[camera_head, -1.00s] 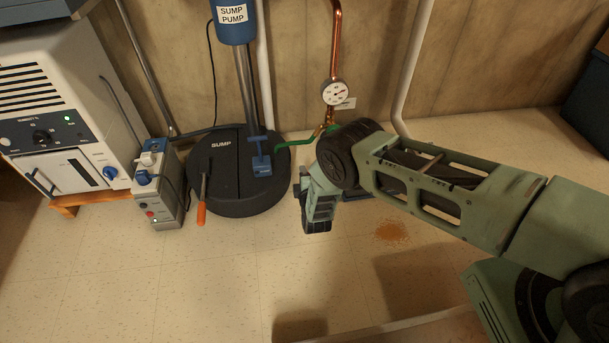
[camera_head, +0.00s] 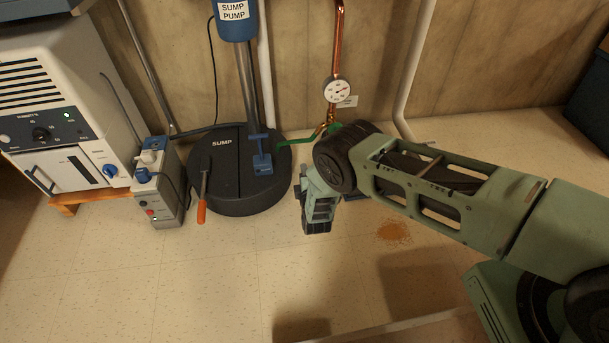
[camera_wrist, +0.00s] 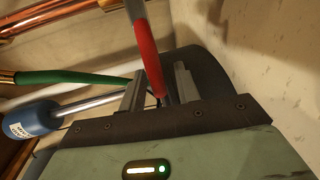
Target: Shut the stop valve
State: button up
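The stop valve's lever, with a red sleeve on a grey metal bar (camera_wrist: 146,50), runs down from the top of the wrist view. Its red end lies between the two fingers of my gripper (camera_wrist: 160,90). The fingers stand apart, with a narrow visible gap on each side of the lever, so the gripper looks open around it. In the head view my own arm hides the lever and the fingertips. The copper pipe (camera_head: 337,45) comes down the wall behind my wrist and also shows at the top left of the wrist view (camera_wrist: 50,14).
A round gauge (camera_head: 338,90) sits on the copper pipe. A green hose (camera_head: 296,142) leads left to the black sump lid (camera_head: 225,180) with the blue sump pump (camera_head: 236,18). An orange-handled tool (camera_head: 202,212) leans there. A white unit (camera_head: 60,110) stands left.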

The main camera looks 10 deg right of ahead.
jog(key=s+r+p, duration=0.3)
jog(key=s+p, duration=0.4)
jog(key=s, duration=1)
jog(key=shift+r, duration=0.2)
